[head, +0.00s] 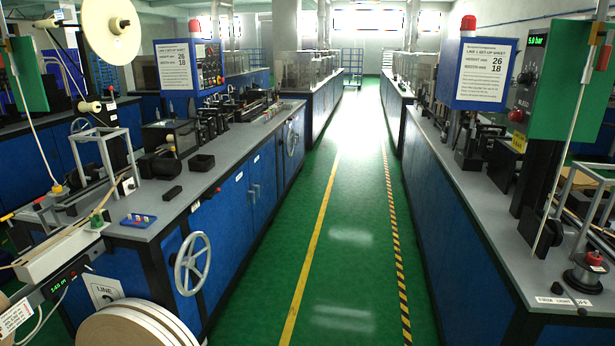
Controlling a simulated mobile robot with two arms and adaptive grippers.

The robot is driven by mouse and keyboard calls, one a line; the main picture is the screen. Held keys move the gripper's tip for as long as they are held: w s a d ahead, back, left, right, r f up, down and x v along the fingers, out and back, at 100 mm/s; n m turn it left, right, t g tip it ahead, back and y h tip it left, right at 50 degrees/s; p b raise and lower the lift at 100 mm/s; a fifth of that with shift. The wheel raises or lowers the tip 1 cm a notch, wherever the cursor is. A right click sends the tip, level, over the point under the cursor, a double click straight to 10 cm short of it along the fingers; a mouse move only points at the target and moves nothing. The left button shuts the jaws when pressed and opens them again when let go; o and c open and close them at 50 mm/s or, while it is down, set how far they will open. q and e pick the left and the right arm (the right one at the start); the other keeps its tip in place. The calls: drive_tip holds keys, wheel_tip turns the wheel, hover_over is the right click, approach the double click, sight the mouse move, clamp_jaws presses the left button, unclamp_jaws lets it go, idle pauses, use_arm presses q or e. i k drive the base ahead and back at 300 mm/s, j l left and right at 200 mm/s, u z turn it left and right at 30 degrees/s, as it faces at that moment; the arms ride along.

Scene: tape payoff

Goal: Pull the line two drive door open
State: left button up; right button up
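A blue cabinet front runs along the left machine, which carries a plate (104,291) reading "LINE" with its number partly hidden by a reel. Two blue doors with upright metal handles (255,191) sit in this front and look shut and flush. A small white label (238,177) is above them, and another white label (195,206) is nearer me. I cannot read either label, so I cannot tell which panel is the drive door. Neither of my grippers is in view.
A spoked handwheel (192,264) sticks out of the left front nearer me, and another (292,138) farther on. Cardboard-sided reels (135,328) stand at the bottom left. The green aisle (335,250) is clear, with a yellow line and a striped line. The right machine (455,235) borders it.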

sight(226, 219)
drive_tip(key=i, duration=2.4)
drive_tip(key=i+l+u, duration=0.1)
drive_tip(key=i+u, duration=0.35)
drive_tip(key=i+l+u, duration=0.35)
drive_tip(key=i+u, duration=0.15)
drive_tip(key=i+l+u, duration=0.45)
drive_tip(key=i+l, duration=0.1)
